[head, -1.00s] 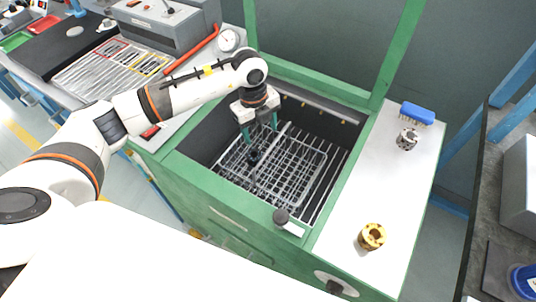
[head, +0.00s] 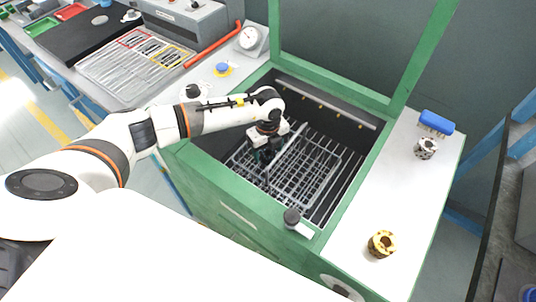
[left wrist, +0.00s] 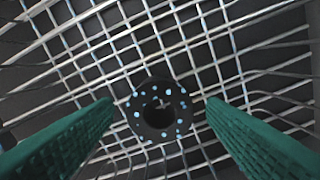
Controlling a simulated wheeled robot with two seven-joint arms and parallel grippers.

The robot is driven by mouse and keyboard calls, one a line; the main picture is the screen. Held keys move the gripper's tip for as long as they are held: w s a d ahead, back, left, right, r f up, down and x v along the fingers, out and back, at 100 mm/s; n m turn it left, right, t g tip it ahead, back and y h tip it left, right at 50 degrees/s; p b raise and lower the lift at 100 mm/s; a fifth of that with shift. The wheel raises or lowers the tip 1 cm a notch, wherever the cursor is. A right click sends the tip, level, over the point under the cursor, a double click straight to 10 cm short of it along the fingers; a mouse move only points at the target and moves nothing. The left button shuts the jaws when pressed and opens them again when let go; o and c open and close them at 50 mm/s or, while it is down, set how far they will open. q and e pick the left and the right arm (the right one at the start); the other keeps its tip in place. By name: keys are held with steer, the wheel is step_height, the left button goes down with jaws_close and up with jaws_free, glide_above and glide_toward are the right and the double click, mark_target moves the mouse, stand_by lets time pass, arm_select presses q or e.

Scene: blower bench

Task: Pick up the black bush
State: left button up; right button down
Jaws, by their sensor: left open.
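The black bush (left wrist: 158,92) is a dark ring with a central hole and pale blue spots. In the left wrist view it sits on the wire basket (left wrist: 75,45), in the middle between my two green fingers. My left gripper (left wrist: 159,118) is open, with a gap between each finger and the bush. In the head view my left gripper (head: 264,157) is down inside the green blower cabinet, over the left part of the basket (head: 318,168), and largely hides the bush. My right gripper is not in view.
The green cabinet rim (head: 205,165) surrounds the basket. On the white top at right are a brass bush (head: 381,244), a silver bush (head: 426,148) and a blue brush (head: 436,122). A dial gauge (head: 250,38) stands at the back left.

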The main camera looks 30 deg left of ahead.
arm_select(q)
steer(key=shift+f, duration=0.5)
steer(key=shift+c, duration=0.3)
steer(key=c, duration=1.2)
steer(key=shift+r, duration=0.15)
steer(key=shift+c, duration=0.4)
